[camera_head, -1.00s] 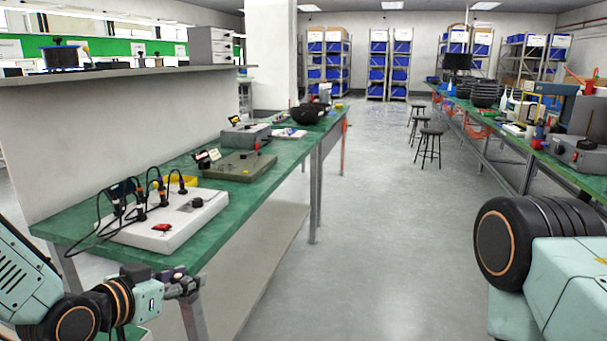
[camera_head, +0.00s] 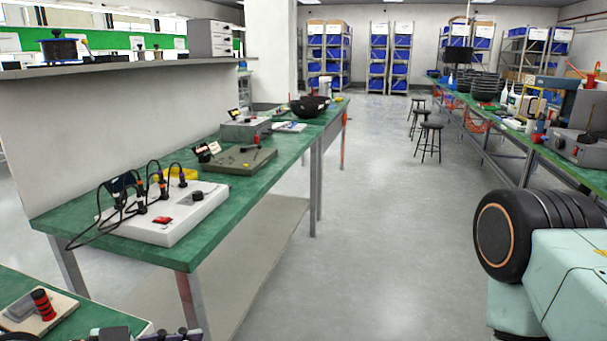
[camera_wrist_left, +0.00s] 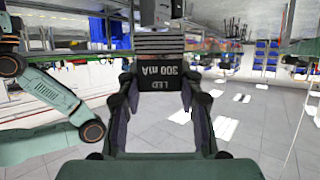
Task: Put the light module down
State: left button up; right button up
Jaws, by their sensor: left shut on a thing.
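In the head view only a sliver of my left gripper (camera_head: 150,335) shows at the bottom edge, beside a green table corner. The module cannot be made out there. My right gripper is out of view.
A white box with black cables (camera_head: 175,222) stands on the long green bench (camera_head: 225,200). A pale board (camera_head: 28,318) with a red and black cylinder (camera_head: 43,304) lies on the near green table (camera_head: 100,321). The aisle floor is clear.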

pick_arm(q)
jog(key=shift+a+f, duration=0.2)
dwell(0.3)
